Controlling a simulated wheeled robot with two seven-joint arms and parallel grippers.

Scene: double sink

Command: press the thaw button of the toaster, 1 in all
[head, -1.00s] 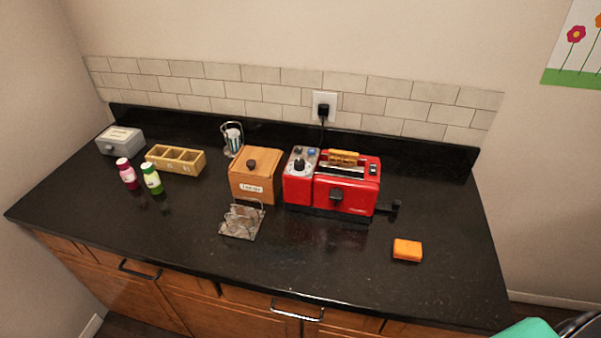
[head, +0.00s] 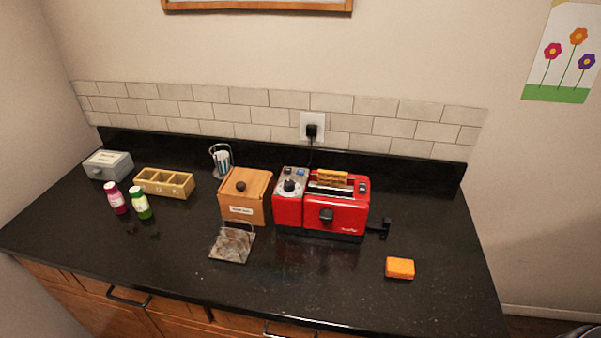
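The red toaster (head: 348,216) stands on the black counter against the backsplash, with a slice of bread (head: 332,177) showing in its top slot. I cannot read which button is thaw. Neither of my grippers is in the head view.
A wooden bread box (head: 245,196) is just left of the toaster, with a wire rack (head: 232,243) in front. An orange sponge (head: 400,268) lies at front right. Two bottles (head: 140,203), a divided tray (head: 164,183) and a grey box (head: 108,165) are at left. The counter front is mostly clear.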

